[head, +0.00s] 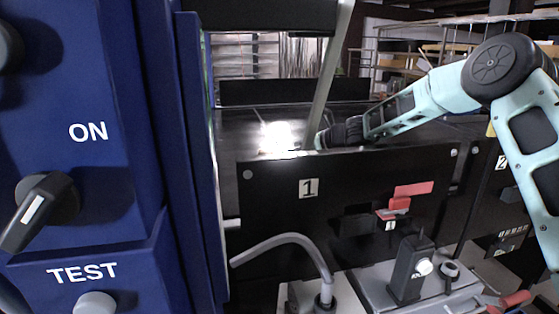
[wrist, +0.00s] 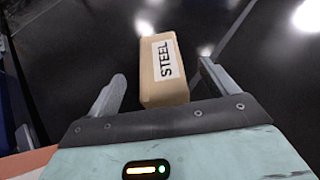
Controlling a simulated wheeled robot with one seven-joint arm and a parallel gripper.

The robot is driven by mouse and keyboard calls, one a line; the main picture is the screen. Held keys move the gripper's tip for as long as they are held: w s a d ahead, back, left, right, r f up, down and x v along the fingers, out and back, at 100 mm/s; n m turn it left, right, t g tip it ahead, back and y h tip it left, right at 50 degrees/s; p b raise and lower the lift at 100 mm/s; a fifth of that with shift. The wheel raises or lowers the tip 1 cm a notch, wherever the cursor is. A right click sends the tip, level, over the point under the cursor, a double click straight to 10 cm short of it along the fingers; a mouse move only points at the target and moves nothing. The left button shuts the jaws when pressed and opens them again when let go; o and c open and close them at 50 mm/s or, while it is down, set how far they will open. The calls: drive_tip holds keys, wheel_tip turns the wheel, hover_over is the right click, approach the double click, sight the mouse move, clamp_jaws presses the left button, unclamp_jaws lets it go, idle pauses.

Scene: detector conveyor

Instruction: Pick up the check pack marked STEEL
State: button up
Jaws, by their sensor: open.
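The check pack marked STEEL (wrist: 150,87) is a tan block with a white label in black letters. In the wrist view it lies on a dark, shiny surface, its near end between the two fingers of my gripper (wrist: 158,85). In the head view my gripper (head: 325,138) is low over the dark belt, behind the black panel marked 1. The pack is hidden there.
The dark belt (head: 245,130) has a bright glare spot. The black front panel (head: 270,210) stands before it. A blue cabinet (head: 150,110) with ON and TEST controls is at left, and a slanted grey post (head: 332,70) rises close to my gripper. A grey hose (head: 285,240) curves below.

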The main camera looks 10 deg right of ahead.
drive_tip(key=p+x, duration=0.1)
drive_tip(key=x, duration=0.3)
drive_tip(key=shift+w+a+f, duration=0.15)
drive_tip(key=shift+w+a, duration=0.1)
drive_tip(key=c, duration=1.4)
drive_tip(key=shift+c, duration=0.3)
